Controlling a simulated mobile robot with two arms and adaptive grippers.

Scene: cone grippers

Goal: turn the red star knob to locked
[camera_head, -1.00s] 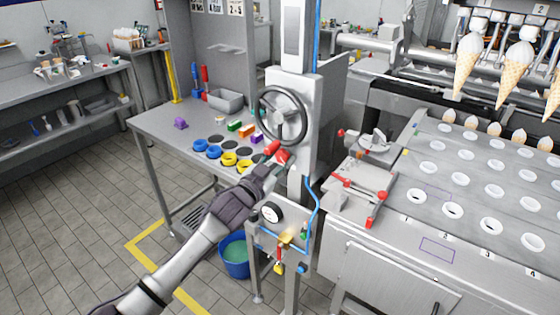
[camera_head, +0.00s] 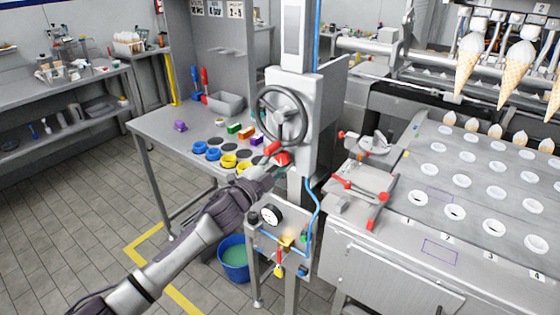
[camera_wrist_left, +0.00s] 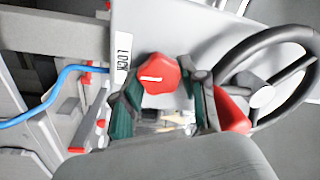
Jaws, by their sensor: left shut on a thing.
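The red star knob (camera_head: 283,159) is on the grey column below the handwheel. In the left wrist view the knob (camera_wrist_left: 159,73) shows a short white line on its face, and a white label reading "LOCK" (camera_wrist_left: 123,52) is just to its upper left. My left gripper (camera_head: 276,168) is shut on the knob, and in the wrist view its green-padded fingers (camera_wrist_left: 157,95) sit on either side of it. The fingers hide part of the knob in the head view. My right gripper is not in view.
The black handwheel (camera_head: 282,115) with its red handle (camera_head: 271,148) is close above the gripper. A gauge (camera_head: 271,214) and a blue hose (camera_head: 316,215) are below. A table with coloured rings (camera_head: 228,160) is left. A red-handled clamp (camera_head: 360,187) is right.

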